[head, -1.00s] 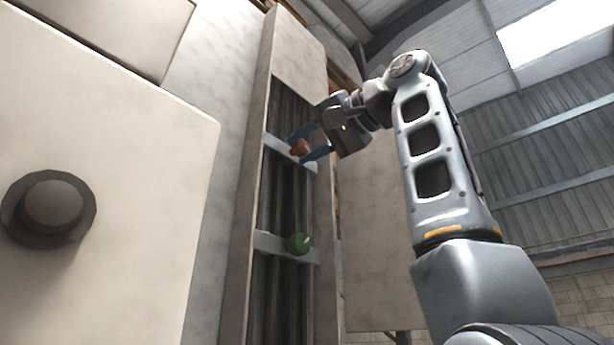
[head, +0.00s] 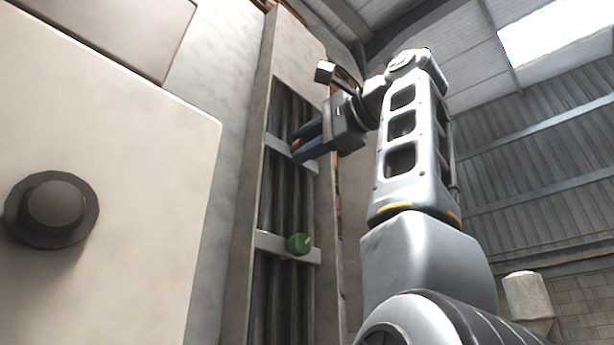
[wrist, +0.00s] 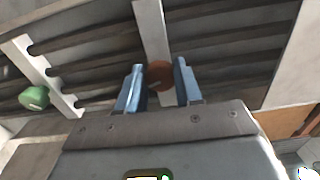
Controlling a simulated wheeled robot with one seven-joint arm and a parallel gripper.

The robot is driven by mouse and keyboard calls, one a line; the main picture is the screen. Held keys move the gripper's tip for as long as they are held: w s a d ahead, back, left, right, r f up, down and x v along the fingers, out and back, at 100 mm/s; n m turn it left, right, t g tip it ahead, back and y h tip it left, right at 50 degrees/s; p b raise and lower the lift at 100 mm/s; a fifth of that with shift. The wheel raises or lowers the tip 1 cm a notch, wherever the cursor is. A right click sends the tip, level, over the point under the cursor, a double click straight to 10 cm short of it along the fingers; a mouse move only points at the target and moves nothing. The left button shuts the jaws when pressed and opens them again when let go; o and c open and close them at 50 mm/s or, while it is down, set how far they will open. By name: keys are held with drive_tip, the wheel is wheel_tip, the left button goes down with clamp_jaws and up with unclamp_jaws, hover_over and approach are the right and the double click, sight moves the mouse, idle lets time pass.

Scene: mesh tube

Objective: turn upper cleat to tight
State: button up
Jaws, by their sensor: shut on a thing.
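The upper cleat, a round orange-brown knob (wrist: 158,75), sits on the upper grey cross bar (wrist: 153,35). My gripper (wrist: 159,67) has its two blue fingers on either side of the knob and is shut on it. In the head view my gripper (head: 295,144) reaches in from the right at the upper bar (head: 277,146), and its fingers hide most of the knob. A green knob (head: 298,243) sits on the lower cross bar (head: 270,243), clear of the gripper. It also shows at the left of the wrist view (wrist: 34,97).
Dark vertical cables or pipes (head: 284,200) run behind the bars inside a tall pale frame. A large pale panel (head: 110,170) with a dark round knob (head: 52,209) stands at the left.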

drive_tip(key=shift+m, duration=0.6)
drive_tip(key=o, duration=1)
drive_tip(key=shift+o, duration=0.2)
drive_tip(key=b+v, duration=0.3)
drive_tip(key=v, duration=0.4)
drive_tip(key=shift+s+d, duration=0.2)
drive_tip(key=shift+d, duration=0.15)
